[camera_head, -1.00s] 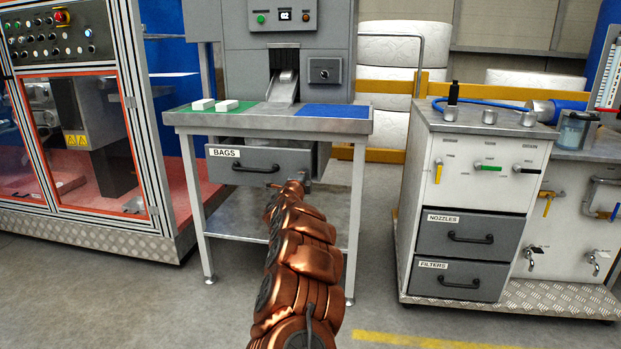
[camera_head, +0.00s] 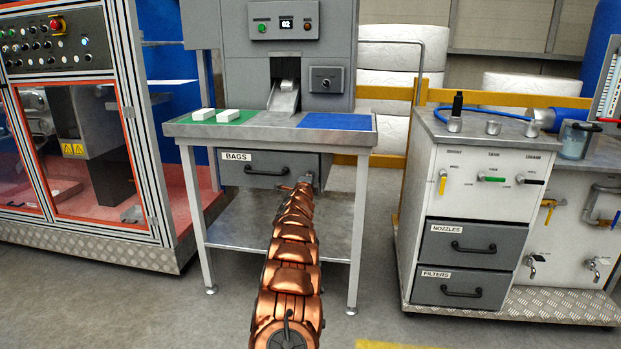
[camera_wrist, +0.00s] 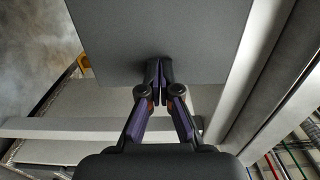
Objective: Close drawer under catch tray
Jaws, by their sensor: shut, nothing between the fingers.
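The grey drawer (camera_head: 235,174) labelled BAGS sits under the catch tray (camera_head: 270,133), a steel top with a green and a blue area. Its black handle (camera_head: 267,171) is on the front. The drawer front lies just beneath the tray's front edge; I cannot tell whether it is fully flush. My gripper (camera_head: 306,184) is at the right part of the drawer front, right of the handle. In the wrist view, my gripper (camera_wrist: 159,66) is shut and empty, its fingertips at a plain grey panel (camera_wrist: 165,25), apparently touching it.
Two white blocks (camera_head: 215,115) lie on the green area. A steel lower shelf (camera_head: 235,222) spans the stand's legs. A framed machine (camera_head: 80,120) stands at left. A white cabinet (camera_head: 475,200) with NOZZLES and FILTERS drawers stands at right. The floor before the stand is clear.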

